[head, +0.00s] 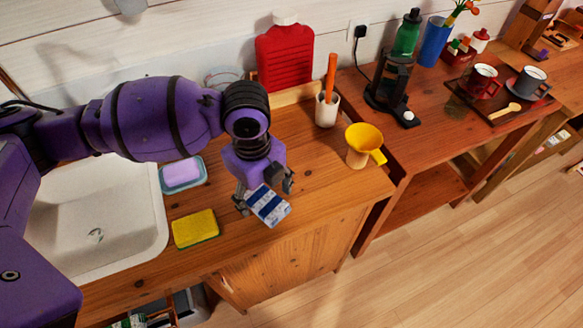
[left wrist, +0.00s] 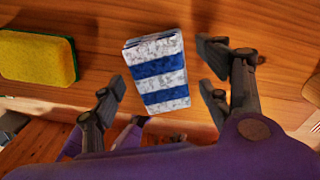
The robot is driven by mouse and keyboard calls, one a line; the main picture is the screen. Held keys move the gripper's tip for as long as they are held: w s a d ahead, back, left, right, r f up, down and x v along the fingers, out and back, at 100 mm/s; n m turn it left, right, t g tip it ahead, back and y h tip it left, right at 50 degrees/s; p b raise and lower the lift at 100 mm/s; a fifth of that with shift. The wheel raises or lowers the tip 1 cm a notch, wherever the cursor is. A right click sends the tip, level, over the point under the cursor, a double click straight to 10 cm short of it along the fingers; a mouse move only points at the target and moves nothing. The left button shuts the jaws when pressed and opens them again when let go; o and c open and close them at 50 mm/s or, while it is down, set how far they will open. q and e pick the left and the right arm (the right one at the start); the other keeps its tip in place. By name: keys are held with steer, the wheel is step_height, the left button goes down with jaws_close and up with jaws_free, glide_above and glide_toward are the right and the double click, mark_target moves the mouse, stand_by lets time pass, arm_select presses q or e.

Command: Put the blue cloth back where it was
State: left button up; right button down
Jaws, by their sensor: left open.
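The blue cloth, a folded cloth with blue and whitish-grey stripes (head: 270,208), is at the front of the wooden counter, right of the sponge. It also shows in the left wrist view (left wrist: 157,68), near the counter's front edge. My left gripper (head: 264,194) is just over it, pointing down. In the left wrist view the fingers (left wrist: 163,88) are open on either side of the cloth, with a gap visible at both sides. I cannot tell whether the cloth lies flat on the wood or sits slightly above it. My right gripper is not in view.
A yellow sponge (head: 196,229) and a soap dish with lilac soap (head: 183,174) lie by the white sink (head: 60,215). Wood right of the cloth is clear.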

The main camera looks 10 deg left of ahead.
mark_target(262, 197)
arm_select(q)
step_height(262, 197, up, 12)
steer(key=p, duration=0.1)
steer(key=shift+f, duration=0.15)
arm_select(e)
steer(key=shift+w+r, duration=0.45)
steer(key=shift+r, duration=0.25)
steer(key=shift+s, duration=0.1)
arm_select(q)
steer(key=shift+f, duration=0.1)
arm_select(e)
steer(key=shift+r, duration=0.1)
